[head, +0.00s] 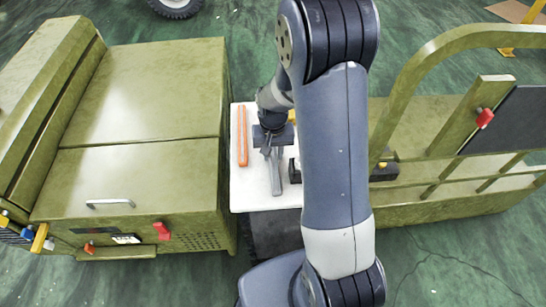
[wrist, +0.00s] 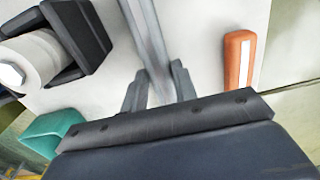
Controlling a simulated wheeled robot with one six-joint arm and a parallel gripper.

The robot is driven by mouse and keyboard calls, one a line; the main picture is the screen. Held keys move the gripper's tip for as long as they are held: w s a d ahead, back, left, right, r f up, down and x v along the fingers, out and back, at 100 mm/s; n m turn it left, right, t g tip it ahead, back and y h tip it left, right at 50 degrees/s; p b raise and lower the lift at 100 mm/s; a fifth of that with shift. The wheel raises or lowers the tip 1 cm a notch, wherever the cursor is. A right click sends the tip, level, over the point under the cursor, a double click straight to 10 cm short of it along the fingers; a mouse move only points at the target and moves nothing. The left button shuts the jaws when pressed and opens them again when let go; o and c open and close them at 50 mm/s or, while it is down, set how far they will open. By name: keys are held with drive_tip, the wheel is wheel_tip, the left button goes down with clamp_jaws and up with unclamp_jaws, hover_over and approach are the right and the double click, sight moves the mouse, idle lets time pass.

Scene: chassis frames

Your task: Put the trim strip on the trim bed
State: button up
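A long narrow grey strip, which I take for the trim strip (head: 276,181), is at the white board, under my gripper (head: 272,152). In the wrist view the strip (wrist: 143,30) runs down from the top edge and passes between the two fingers of my gripper (wrist: 159,82). The fingers stand on either side of it, very close. I cannot tell whether they press on it, or whether it is lifted off the board. The lower end of the strip is hidden behind the gripper body. I cannot make out for sure which part is the trim bed.
An orange bar (head: 242,135) lies on the white board (head: 249,196), left of my gripper; the wrist view shows it (wrist: 238,60) with a white stripe. A black holder with a pale roller (wrist: 38,62) and a green block (wrist: 55,132) are nearby. Olive vehicle bodies (head: 145,95) flank the board.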

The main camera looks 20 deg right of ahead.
clamp_jaws()
drive_tip(key=shift+r, duration=0.1)
